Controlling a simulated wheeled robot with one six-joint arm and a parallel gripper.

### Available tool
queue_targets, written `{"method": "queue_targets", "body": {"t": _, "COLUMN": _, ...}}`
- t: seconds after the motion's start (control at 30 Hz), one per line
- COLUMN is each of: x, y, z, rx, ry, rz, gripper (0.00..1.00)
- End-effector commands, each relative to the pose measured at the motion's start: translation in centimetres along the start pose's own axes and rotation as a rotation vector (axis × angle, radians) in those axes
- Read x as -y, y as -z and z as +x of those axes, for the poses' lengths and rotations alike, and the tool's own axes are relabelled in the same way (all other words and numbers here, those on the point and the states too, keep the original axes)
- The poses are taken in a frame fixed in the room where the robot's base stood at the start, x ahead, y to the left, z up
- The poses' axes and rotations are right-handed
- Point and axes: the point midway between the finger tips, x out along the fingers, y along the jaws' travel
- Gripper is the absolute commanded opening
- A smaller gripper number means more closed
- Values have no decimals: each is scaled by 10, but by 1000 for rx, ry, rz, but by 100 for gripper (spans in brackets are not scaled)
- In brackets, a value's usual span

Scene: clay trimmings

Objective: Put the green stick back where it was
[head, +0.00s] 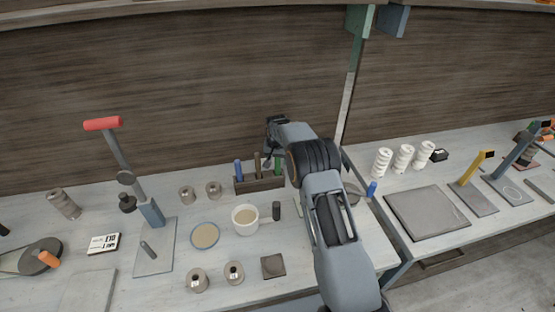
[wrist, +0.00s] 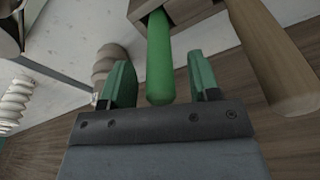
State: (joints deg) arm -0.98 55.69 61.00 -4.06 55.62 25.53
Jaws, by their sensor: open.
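The green stick (head: 278,167) stands upright in the right end of a dark wooden rack (head: 262,184) on the light worktop. In the wrist view the green stick (wrist: 159,60) runs out of the wooden rack (wrist: 178,12), its rounded free end between my fingers. My gripper (wrist: 162,80) is open, with one green-tipped finger on each side of the stick and a visible gap to both. The foot of the stick is hidden inside the rack.
A brown stick (head: 257,164) and a blue stick (head: 238,171) stand in the same rack. The brown one is close beside my finger in the wrist view (wrist: 268,55). A white mug (head: 245,220) stands in front. A wooden wall rises behind.

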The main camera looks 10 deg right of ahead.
Motion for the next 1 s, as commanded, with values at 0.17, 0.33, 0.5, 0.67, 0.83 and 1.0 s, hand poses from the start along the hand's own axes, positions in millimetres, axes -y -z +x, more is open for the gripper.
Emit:
{"method": "queue_targets", "body": {"t": 0.17, "x": 0, "y": 0, "z": -6, "rx": -2, "ry": 1, "rz": 0, "gripper": 56}}
{"method": "queue_targets", "body": {"t": 0.33, "x": 0, "y": 0, "z": -31, "rx": -5, "ry": 2, "rz": 0, "gripper": 56}}
{"method": "queue_targets", "body": {"t": 0.5, "x": 0, "y": 0, "z": -67, "rx": -4, "ry": 2, "rz": 0, "gripper": 56}}
{"method": "queue_targets", "body": {"t": 0.67, "x": 0, "y": 0, "z": -98, "rx": -4, "ry": 1, "rz": 0, "gripper": 56}}
{"method": "queue_targets", "body": {"t": 0.83, "x": 0, "y": 0, "z": -122, "rx": -2, "ry": 1, "rz": 0, "gripper": 56}}
{"method": "queue_targets", "body": {"t": 1.0, "x": 1, "y": 1, "z": -134, "rx": -5, "ry": 2, "rz": -18, "gripper": 56}}
